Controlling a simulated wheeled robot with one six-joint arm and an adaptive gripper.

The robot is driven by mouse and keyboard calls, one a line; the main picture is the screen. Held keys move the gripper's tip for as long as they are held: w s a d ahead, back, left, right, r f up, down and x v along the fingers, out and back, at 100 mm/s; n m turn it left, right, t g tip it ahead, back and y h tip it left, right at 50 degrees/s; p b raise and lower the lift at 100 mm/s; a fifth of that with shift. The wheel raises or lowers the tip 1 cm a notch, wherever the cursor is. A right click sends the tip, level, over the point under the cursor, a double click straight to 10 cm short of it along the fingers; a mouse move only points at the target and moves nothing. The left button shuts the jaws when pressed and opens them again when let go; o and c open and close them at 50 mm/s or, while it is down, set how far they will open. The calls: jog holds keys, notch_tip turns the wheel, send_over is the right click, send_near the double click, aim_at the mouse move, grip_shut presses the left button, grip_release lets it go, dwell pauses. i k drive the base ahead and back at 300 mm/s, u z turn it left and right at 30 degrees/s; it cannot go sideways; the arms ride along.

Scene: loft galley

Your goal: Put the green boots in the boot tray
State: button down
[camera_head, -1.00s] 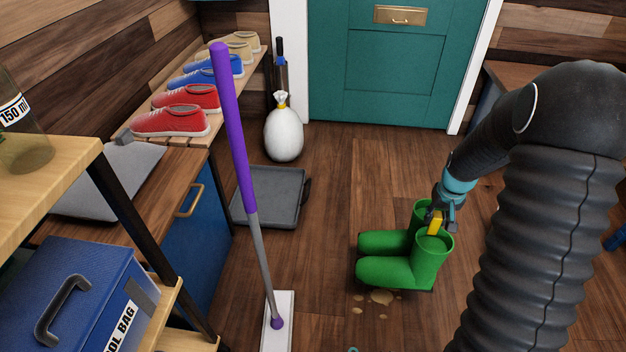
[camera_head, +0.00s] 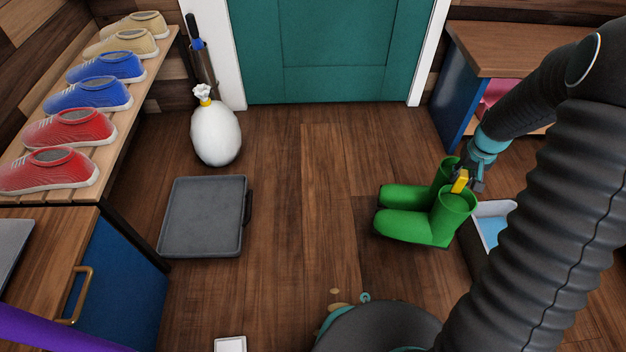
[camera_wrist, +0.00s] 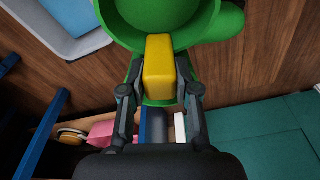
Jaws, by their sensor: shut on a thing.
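The green boots (camera_head: 425,220) stand as an upright pair at the right of the head view, toes pointing left. My gripper (camera_head: 464,182) is above the near boot's opening and shut on a yellow block (camera_wrist: 158,70) at the boot's rim. The wrist view shows the fingers on both sides of this block, with the green boot (camera_wrist: 222,22) around and beyond it. The boots appear to hang just above the floor. The grey boot tray (camera_head: 203,216) lies empty on the floor to the left, well apart from the boots.
A white bag (camera_head: 215,133) stands behind the tray. A shoe bench (camera_head: 130,85) and blue cabinet (camera_head: 122,275) line the left. A box with a blue inside (camera_head: 492,225) is close right of the boots. Floor between boots and tray is clear.

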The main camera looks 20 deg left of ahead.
aim_at(206, 215)
jog(key=u, duration=0.3)
jog(key=i, duration=0.7)
jog(key=u, duration=1.1)
jog(key=i, duration=0.5)
jog(key=u, duration=0.45)
